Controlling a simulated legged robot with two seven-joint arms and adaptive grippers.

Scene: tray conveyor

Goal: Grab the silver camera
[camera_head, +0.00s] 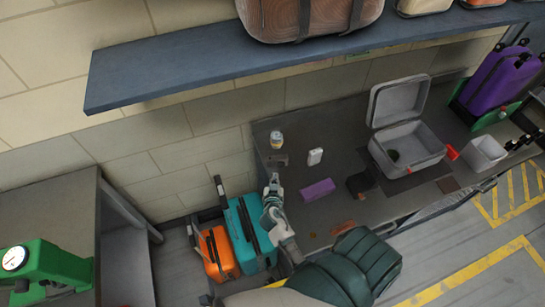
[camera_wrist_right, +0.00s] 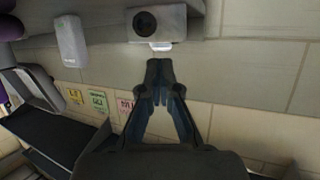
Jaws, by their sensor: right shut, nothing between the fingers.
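The silver camera (camera_wrist_right: 157,23) is a small grey box with a round dark lens. It sits at the top middle of the right wrist view, just beyond the fingertips. A narrow gap seems to separate the tips from the camera; contact is hard to judge. My left gripper is not in view.
An open grey case (camera_head: 408,143) lies farther right. A blue shelf (camera_head: 230,60) overhangs the back. Teal (camera_head: 250,228) and orange (camera_head: 217,254) suitcases stand below left.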

